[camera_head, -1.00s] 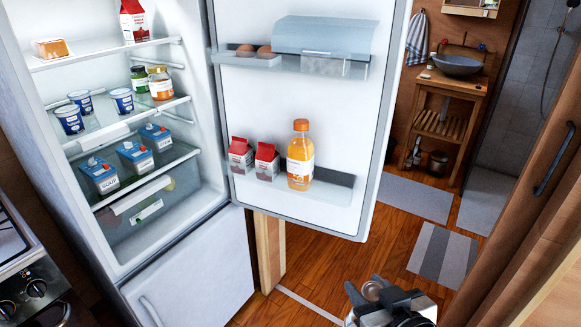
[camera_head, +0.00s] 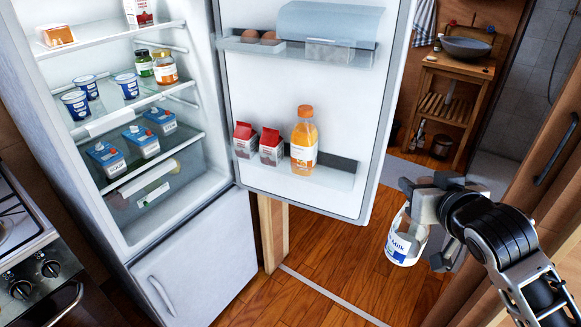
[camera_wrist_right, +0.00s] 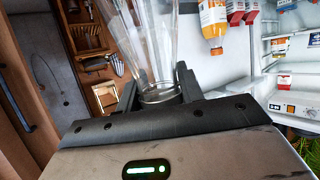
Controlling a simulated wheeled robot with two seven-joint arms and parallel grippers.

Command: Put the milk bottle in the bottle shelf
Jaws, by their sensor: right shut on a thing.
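The milk bottle (camera_head: 403,248), white with a blue "Milk" label, is held off the floor, slightly tilted, in the head view. My right gripper (camera_head: 424,212) is shut around its upper part, which is partly hidden by the fingers. In the right wrist view a clear, glassy bottle shape (camera_wrist_right: 152,50) stands between the two dark fingers (camera_wrist_right: 158,90). The bottle shelf (camera_head: 338,176) is the lower bin on the open fridge door. It holds an orange juice bottle (camera_head: 303,140) and two red cartons (camera_head: 271,147). The milk bottle is right of the door and lower than this shelf. My left gripper is out of view.
The fridge door (camera_head: 345,90) stands open, its free edge between shelf and gripper. The shelf's right end has bare room beside the juice. An egg rack (camera_head: 250,45) is above. A wooden cabinet (camera_head: 560,165) stands close on the right, a stove (camera_head: 25,235) at left.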

